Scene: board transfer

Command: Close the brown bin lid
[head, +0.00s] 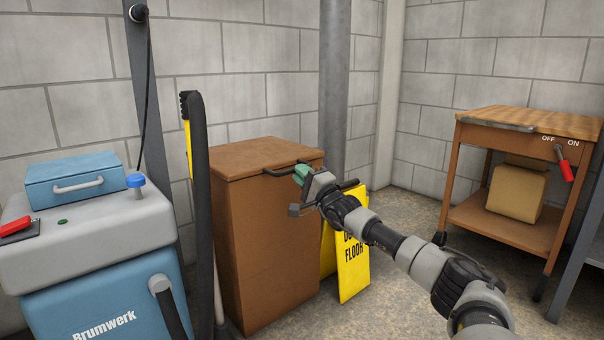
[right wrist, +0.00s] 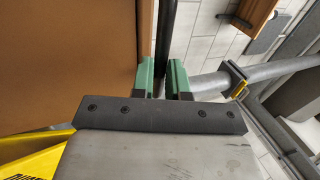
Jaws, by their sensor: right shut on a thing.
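The brown bin (head: 265,240) stands against the wall in the middle of the head view. Its brown lid (head: 250,157) lies flat across the top, with no clear gap visible at the front edge. A black bar handle (head: 278,172) runs along the lid's right front edge. My right gripper (head: 301,174), with green fingers, is shut on this handle. In the right wrist view the dark handle bar (right wrist: 166,40) passes between the green fingers (right wrist: 163,75), beside a brown bin face (right wrist: 65,60). My left gripper is not in view.
A yellow wet-floor sign (head: 353,262) stands just right of the bin, below my right arm. A blue-grey cleaning machine (head: 100,260) is at the left. A grey pipe (head: 335,80) rises behind the bin. A wooden cart (head: 505,212) stands at the right.

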